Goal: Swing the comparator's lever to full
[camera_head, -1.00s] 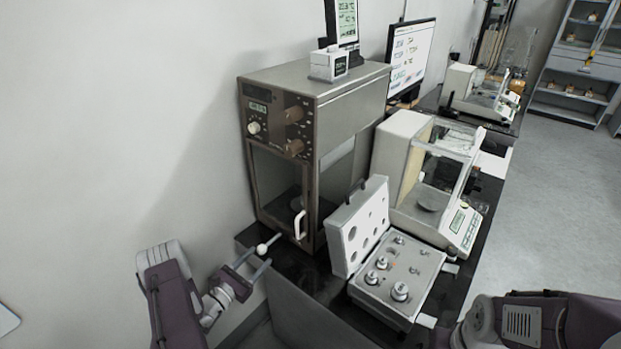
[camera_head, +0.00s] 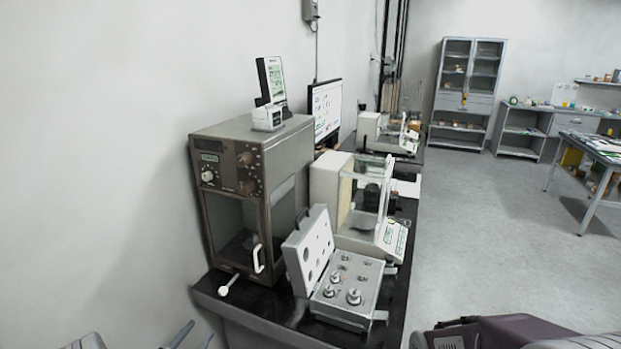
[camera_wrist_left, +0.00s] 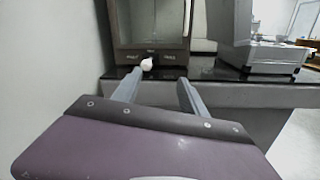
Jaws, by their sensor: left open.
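The comparator (camera_head: 228,230) is a tall brown-grey cabinet with dials and a glass front at the left end of the black bench. Its lever knob (camera_head: 224,291) is a white ball on a short rod at the front base. The knob also shows in the left wrist view (camera_wrist_left: 147,64), low in front of the cabinet. My left gripper (camera_head: 200,332) is at the bottom edge of the head view, open and empty. In the left wrist view, its fingers (camera_wrist_left: 159,77) point towards the cabinet, with the knob beyond the left fingertip, apart from it.
An open weight case (camera_head: 348,296) stands right of the comparator, with a balance (camera_head: 335,185) behind it. The bench's front edge (camera_wrist_left: 225,94) lies ahead of my left fingers. A wall is close on the left. The floor at right is open.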

